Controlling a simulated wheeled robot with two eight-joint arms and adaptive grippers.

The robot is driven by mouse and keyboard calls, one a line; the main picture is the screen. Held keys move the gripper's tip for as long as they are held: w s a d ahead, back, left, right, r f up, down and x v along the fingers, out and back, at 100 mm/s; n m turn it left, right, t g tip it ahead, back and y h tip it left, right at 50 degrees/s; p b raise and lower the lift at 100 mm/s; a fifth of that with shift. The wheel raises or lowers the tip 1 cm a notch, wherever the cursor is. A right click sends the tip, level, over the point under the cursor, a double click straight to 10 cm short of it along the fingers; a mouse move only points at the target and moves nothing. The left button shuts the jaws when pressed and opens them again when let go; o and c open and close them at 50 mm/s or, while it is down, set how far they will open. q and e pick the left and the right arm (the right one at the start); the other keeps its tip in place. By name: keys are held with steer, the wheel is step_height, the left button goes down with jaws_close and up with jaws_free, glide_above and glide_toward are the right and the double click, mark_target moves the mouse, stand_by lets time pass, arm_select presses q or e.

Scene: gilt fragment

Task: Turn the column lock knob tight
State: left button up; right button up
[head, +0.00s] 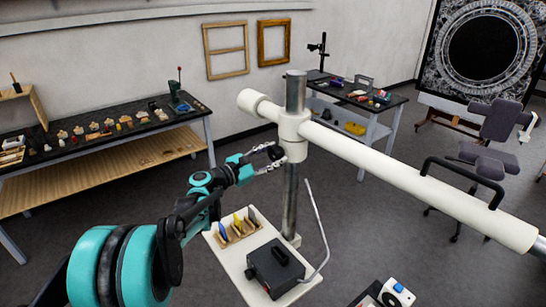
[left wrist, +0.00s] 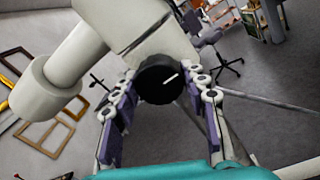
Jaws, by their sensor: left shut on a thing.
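The column lock knob (left wrist: 160,82) is a round black knob with a white line on its face, seen in the left wrist view. It sits on the white clamp collar (head: 293,128) around the upright metal column (head: 295,92). My left gripper (head: 272,156) reaches the collar from the left. In the left wrist view its fingers (left wrist: 160,90) lie on either side of the knob, shut on it. The white line points up to the right. In the head view the fingers mostly hide the knob. My right gripper is not in view.
A long white boom (head: 410,181) runs from the collar to the lower right. Below stands a white table (head: 228,268) with a dark box (head: 275,268), a bent metal rod (head: 318,225) and a small rack of tools. A workbench (head: 100,138) stands at the left wall.

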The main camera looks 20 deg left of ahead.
arm_select(q)
steer(key=m+b, duration=0.1)
steer(key=m, duration=0.3)
steer(key=shift+m, duration=0.3)
steer(key=m, duration=0.4)
steer(key=shift+h+b, duration=0.3)
steer(key=m, duration=0.4)
steer(key=shift+m, duration=0.3)
steer(key=shift+m+b, duration=0.4)
steer(key=shift+m, duration=1.6)
steer(key=shift+f, duration=0.1)
steer(key=o, duration=1.2)
steer(key=shift+c, duration=0.2)
steer(key=shift+a, duration=0.15)
